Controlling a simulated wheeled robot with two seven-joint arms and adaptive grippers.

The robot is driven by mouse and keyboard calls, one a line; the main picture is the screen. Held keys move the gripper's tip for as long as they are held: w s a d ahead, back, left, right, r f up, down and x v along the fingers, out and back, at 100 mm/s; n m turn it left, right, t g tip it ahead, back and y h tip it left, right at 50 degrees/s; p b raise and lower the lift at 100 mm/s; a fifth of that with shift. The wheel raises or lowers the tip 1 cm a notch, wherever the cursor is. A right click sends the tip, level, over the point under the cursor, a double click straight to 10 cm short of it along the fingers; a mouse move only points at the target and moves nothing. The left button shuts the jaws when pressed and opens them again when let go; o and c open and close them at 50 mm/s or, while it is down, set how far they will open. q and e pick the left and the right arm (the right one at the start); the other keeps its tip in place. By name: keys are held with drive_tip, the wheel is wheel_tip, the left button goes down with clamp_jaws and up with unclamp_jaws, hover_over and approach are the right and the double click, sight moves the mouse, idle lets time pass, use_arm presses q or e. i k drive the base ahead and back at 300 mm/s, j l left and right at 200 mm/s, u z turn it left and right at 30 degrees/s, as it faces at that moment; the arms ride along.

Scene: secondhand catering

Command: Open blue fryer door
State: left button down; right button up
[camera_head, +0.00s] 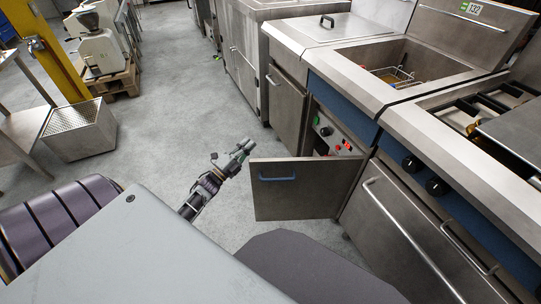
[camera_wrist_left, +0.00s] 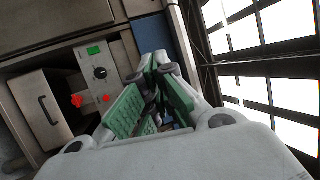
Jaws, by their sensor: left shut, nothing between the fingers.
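The fryer door (camera_head: 310,196) stands swung open in the head view, its steel front with a blue handle (camera_head: 277,178) facing me. The blue fryer (camera_head: 343,92) has a blue front strip and a basin with a wire basket. Its control panel (camera_head: 335,134), with a knob and red lights, shows behind the door; it also shows in the left wrist view (camera_wrist_left: 112,86). My left gripper (camera_head: 246,146) is shut and empty, just left of the door's upper free edge; contact cannot be told. Its green-padded fingers (camera_wrist_left: 154,66) show in the wrist view. My right gripper is out of view.
A steel cabinet door (camera_head: 287,106) with a handle is left of the opening. An appliance with black knobs (camera_head: 424,178) and a long-handled front stands to the right. Free grey floor (camera_head: 185,100) lies left of the door. A perforated steel box (camera_head: 78,130) stands farther left.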

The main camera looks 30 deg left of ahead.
sight(301, 188)
drive_tip(key=j+z, duration=0.35)
drive_tip(key=j, duration=0.2)
drive_tip(key=j+z, duration=0.35)
drive_tip(key=j, duration=0.2)
drive_tip(key=j+z, duration=0.35)
drive_tip(key=j, duration=0.2)
